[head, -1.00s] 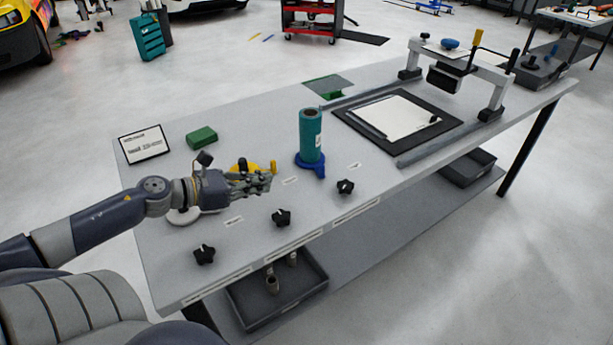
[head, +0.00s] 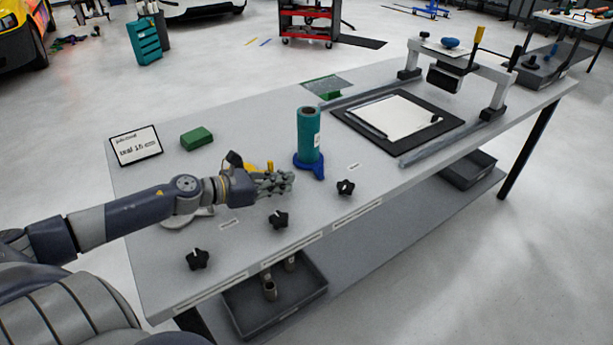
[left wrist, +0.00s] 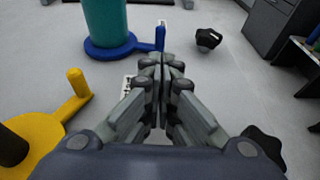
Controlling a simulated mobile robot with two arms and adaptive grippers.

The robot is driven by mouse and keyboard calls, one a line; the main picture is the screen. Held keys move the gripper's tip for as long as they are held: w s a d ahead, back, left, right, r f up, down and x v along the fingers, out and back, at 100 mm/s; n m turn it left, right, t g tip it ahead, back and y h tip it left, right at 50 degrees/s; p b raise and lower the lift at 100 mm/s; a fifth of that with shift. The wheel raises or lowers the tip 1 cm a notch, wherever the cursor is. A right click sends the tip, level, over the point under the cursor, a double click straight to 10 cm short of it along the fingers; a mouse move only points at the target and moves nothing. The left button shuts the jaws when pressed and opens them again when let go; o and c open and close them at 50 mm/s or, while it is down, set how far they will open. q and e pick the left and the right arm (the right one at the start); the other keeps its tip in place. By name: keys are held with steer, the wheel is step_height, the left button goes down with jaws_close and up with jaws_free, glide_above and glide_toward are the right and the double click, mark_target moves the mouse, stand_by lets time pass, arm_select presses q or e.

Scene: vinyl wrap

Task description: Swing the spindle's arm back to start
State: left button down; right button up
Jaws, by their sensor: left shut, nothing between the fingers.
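A yellow spindle base with a black post (left wrist: 30,140) lies left of my left gripper in the left wrist view. Its arm ends in an upright yellow peg (left wrist: 78,84), which also shows just behind the fingers in the head view (head: 270,166). A blue spindle base (left wrist: 112,50) carries an upright teal roll (head: 309,135). Its short arm ends in a blue peg (left wrist: 160,38), beyond my fingertips. My left gripper (head: 288,180) is shut and empty, low over the table between the two spindles; contact with either peg cannot be told. My right gripper is not in view.
Several black star knobs (head: 278,220) line the table's front side. A pale round part (head: 188,217) sits partly under my left forearm. A green block (head: 196,138) and a sign (head: 136,146) lie at the back left. A black mat (head: 440,124) and frame stand right.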

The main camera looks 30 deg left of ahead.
mark_target(319, 173)
arm_select(q)
steer(key=shift+w+d+f, duration=0.15)
steer(key=shift+w+d, duration=0.1)
steer(key=shift+w, duration=0.4)
steer(key=shift+x, duration=0.85)
steer(key=shift+w+d+p, duration=0.3)
steer(key=shift+w+p, duration=0.1)
steer(key=shift+w, duration=0.2)
steer(key=shift+w+d+p, duration=0.25)
steer(key=shift+w+p, duration=0.1)
steer(key=shift+w, duration=0.25)
steer(key=shift+w+d, duration=0.15)
steer(key=shift+w, duration=0.25)
steer(key=shift+w+d+f+p, duration=0.1)
steer(key=shift+w+d+p, duration=0.1)
steer(key=shift+p, duration=0.1)
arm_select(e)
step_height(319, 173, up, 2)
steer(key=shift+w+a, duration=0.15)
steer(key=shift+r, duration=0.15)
arm_select(q)
steer(key=shift+w+d+p, duration=0.1)
steer(key=shift+p, duration=0.45)
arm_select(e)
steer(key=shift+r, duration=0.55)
